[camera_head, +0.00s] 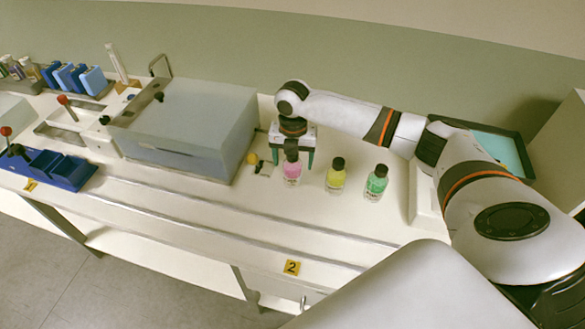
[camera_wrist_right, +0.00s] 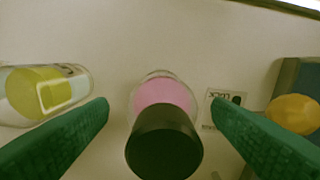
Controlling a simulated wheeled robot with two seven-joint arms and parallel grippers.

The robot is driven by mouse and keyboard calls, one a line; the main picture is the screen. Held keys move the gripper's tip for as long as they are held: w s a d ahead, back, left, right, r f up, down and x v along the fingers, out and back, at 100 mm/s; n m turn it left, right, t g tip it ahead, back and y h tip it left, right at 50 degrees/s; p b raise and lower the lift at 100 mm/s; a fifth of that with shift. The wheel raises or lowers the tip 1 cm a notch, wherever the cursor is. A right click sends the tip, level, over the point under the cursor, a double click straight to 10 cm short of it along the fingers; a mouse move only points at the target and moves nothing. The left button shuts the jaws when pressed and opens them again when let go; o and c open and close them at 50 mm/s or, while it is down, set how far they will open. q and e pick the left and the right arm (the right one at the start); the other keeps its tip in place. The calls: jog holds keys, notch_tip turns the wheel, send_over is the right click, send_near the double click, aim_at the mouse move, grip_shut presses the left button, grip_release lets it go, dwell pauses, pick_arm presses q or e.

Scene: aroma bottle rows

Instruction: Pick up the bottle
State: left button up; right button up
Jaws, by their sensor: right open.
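A pink bottle with a black cap (camera_head: 292,171) stands upright on the white table, in a row with a yellow bottle (camera_head: 335,178) and a green bottle (camera_head: 376,184). My right gripper (camera_head: 293,163) is over the pink bottle, pointing down, with its green fingers apart on either side. In the right wrist view the pink bottle's black cap (camera_wrist_right: 164,145) lies between the two open fingers, apart from both. The yellow bottle (camera_wrist_right: 45,92) shows at left there, outside the left finger. The left gripper is not in view.
A large grey box (camera_head: 185,125) stands left of the pink bottle. A small yellow knob (camera_head: 252,158) sits between them; it is at right in the wrist view (camera_wrist_right: 293,114). A blue tray (camera_head: 55,168) is far left. The table front is clear near a "2" label (camera_head: 292,267).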

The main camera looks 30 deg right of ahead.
aim_at(292, 167)
notch_tip(292, 167, down, 2)
jog(key=shift+a+f, duration=0.15)
jog(key=shift+f, duration=0.45)
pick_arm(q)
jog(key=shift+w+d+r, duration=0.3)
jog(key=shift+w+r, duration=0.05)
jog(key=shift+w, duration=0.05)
pick_arm(e)
jog(key=shift+c, duration=0.4)
